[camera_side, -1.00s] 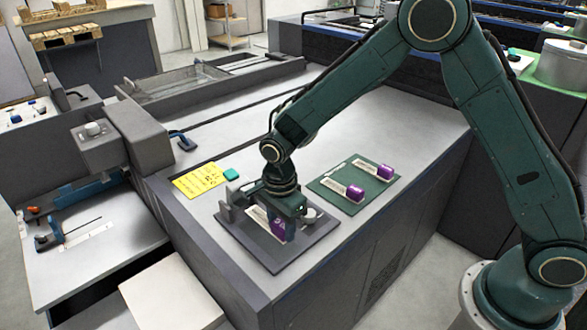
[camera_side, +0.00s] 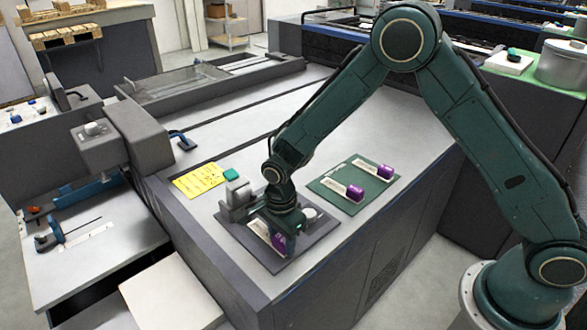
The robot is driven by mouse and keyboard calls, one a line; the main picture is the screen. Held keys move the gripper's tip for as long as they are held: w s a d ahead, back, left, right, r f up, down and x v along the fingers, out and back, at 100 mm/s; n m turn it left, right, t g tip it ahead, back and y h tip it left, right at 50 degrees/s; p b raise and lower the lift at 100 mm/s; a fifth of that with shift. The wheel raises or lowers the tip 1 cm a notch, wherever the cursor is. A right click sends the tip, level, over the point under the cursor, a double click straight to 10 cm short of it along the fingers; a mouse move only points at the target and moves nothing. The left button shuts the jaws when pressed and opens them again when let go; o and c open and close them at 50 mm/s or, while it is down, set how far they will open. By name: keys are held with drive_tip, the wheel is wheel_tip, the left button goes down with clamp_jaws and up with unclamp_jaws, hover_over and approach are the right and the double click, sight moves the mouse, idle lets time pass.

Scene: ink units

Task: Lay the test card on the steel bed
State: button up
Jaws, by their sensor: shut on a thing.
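My gripper (camera_side: 270,225) points down over the dark grey plate, seemingly the steel bed (camera_side: 278,268), at the near edge of the machine top. It is shut on a pale strip with a purple block, seemingly the test card (camera_side: 279,243). The card is low over the plate, its purple end toward the front. I cannot tell if it touches the plate. My gripper hides its upper part. A grey block (camera_side: 239,196) stands at the plate's back left. A pale round knob (camera_side: 311,213) shows at its right.
A green mat (camera_side: 372,188) to the right holds two similar strips with purple blocks (camera_side: 355,193) (camera_side: 386,171).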

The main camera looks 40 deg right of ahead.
drive_tip(key=shift+f, duration=0.15)
drive_tip(key=o, duration=1)
drive_tip(key=shift+c, duration=0.2)
wheel_tip(320, 180, up, 12)
drive_tip(key=shift+r, duration=0.2)
idle(0.3)
